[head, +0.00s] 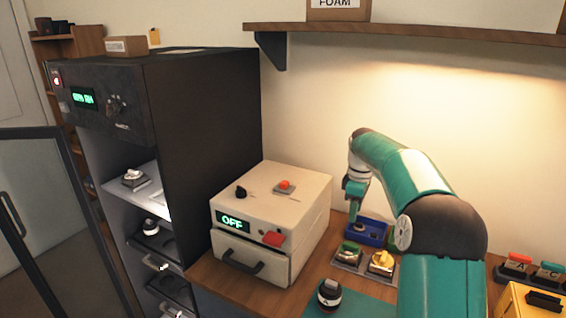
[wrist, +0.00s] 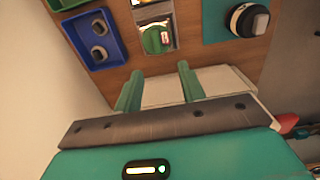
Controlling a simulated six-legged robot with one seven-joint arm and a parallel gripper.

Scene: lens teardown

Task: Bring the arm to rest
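My arm is bent over the bench, and my gripper (head: 352,200) points down above the back of it, beside the beige box and near the blue tray (head: 372,232). In the wrist view my gripper's two green fingers (wrist: 159,88) stand apart with nothing held between them. The blue tray also shows there (wrist: 70,48), holding small grey ring-like parts. The fingers are clear of the tray.
A beige box (head: 265,190) reading OFF stands left of my gripper. A dark cabinet (head: 215,130) has an open glass door (head: 45,215). Green (head: 348,254) and yellow (head: 382,262) pieces sit in holders. A black-and-white lens (head: 328,296) stands in front. A shelf (head: 420,34) hangs above.

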